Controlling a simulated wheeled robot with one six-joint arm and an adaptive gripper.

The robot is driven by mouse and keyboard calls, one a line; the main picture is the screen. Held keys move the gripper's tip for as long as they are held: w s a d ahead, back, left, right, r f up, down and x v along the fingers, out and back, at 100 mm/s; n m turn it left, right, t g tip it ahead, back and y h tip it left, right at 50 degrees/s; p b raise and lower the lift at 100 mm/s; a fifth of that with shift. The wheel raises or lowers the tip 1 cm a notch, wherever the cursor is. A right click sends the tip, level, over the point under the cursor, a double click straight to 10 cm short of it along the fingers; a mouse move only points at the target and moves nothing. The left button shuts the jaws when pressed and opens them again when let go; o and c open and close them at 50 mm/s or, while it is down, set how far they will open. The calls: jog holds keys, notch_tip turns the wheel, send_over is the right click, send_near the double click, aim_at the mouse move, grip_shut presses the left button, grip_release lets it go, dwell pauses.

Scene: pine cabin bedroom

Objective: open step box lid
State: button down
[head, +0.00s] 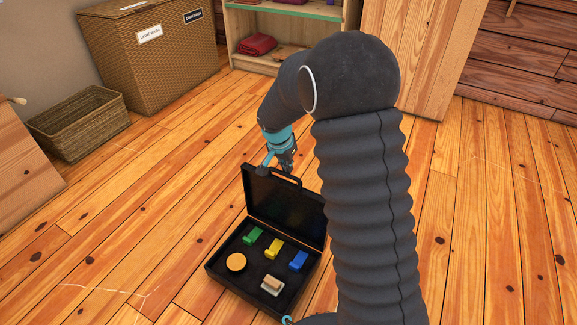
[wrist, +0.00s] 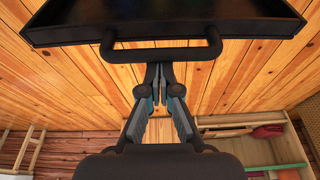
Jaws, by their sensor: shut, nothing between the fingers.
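A black case, the step box (head: 216,270), lies on the wooden floor with its lid (head: 262,202) standing up at the far side. Inside its base are a green block (head: 253,235), a yellow block (head: 274,248), a blue block (head: 299,261), a round tan tin (head: 236,262) and a pale brush-like item (head: 272,285). My gripper (head: 283,166) is at the lid's top edge, close to the handle. In the wrist view, the shut, empty gripper (wrist: 160,70) points at the handle (wrist: 160,52). I cannot tell whether they touch. My arm hides the lid's right side.
A large wicker hamper (head: 160,65) and an open low basket (head: 78,120) stand at the upper left. A wooden shelf (head: 246,45) with folded cloth (head: 257,45) stands at the back. The floor around the case is mostly clear.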

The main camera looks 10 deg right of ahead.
notch_tip(320, 180, up, 10)
jog(key=p, duration=0.1)
jog(key=shift+s+a+f+p, duration=0.25)
jog(key=shift+s+a+p, duration=0.05)
jog(key=shift+s, duration=0.1)
jog(key=shift+n, duration=0.3)
